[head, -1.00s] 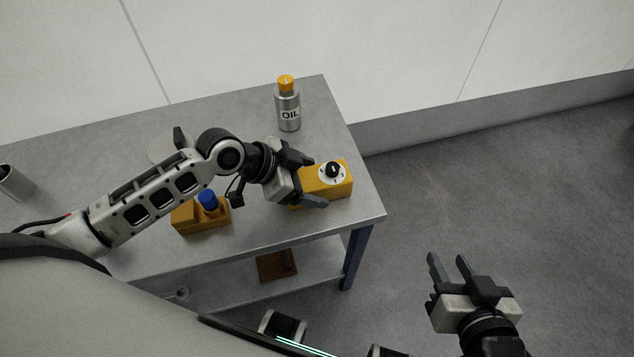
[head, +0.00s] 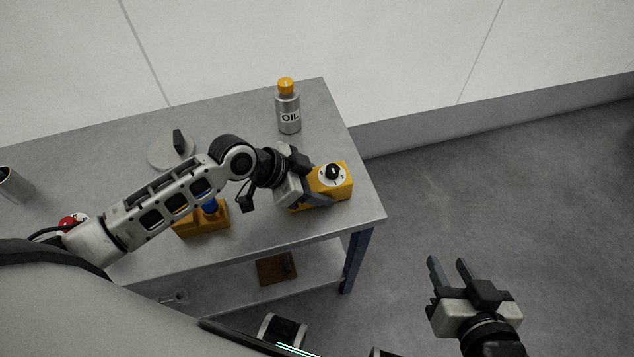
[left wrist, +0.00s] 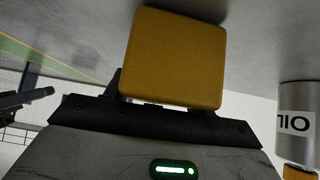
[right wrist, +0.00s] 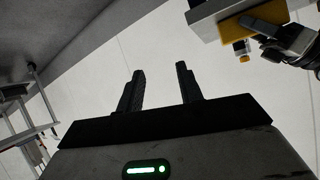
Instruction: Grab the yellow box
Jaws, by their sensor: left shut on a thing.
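The yellow box (head: 340,190), with a round white dial and black knob on it, sits near the right end of the grey table. My left gripper (head: 316,182) is shut on the box, with its fingers on either side. In the left wrist view the box (left wrist: 175,58) fills the space in front of the gripper and hides most of the fingers. My right gripper (head: 450,268) is open and empty, out over the floor to the right of the table. Its two separated fingers also show in the right wrist view (right wrist: 160,90).
An oil bottle (head: 288,110) with an orange cap stands behind the box. An orange-brown block with a blue-topped part (head: 188,224) is left of it, partly behind my left arm. A round grey disc (head: 160,152) and a metal cup (head: 14,184) are further left. Floor right of the table is clear.

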